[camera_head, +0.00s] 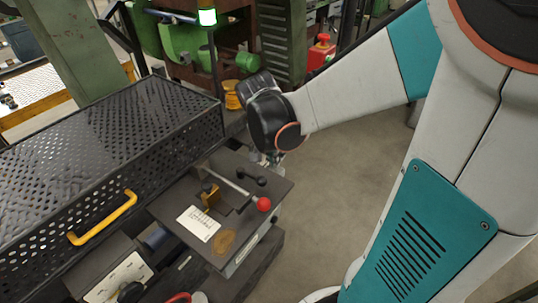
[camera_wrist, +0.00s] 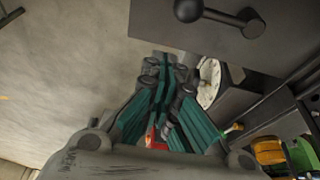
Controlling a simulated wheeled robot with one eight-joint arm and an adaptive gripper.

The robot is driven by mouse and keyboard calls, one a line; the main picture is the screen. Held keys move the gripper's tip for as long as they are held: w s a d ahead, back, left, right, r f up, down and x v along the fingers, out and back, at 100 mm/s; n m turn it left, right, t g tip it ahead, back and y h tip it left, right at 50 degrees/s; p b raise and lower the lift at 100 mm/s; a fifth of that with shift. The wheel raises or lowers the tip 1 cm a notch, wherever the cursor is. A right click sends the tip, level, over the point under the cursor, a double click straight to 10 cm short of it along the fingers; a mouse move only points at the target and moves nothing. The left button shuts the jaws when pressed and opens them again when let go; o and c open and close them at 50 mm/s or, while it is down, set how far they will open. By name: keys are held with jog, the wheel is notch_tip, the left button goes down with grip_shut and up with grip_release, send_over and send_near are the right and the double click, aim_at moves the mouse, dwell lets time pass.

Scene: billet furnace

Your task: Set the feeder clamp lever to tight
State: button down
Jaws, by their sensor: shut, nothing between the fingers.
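A dark feeder box (camera_head: 275,192) has a metal rod lever with a red ball knob (camera_head: 264,204) lying across its top. A short black lever with ball ends (camera_head: 252,178) sits beside the rod. I cannot tell for certain which one is the clamp lever. The black lever (camera_wrist: 220,17) also shows at the top of the wrist view, on the dark plate. My gripper (camera_wrist: 163,62) is shut and empty, its teal fingers together just off the plate's edge. In the head view the fingers are mostly hidden behind my wrist, past the plate's far edge.
A white paper label (camera_head: 199,223) and a brass block (camera_head: 210,195) are on the box top. A black perforated guard (camera_head: 110,135) with a yellow handle (camera_head: 103,218) stands left. A round white gauge (camera_wrist: 209,82) is close beside my fingers. Floor right of the box is clear.

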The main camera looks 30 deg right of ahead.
jog(key=p+v, duration=0.1)
jog(key=v, duration=0.3)
jog(key=shift+r, duration=0.35)
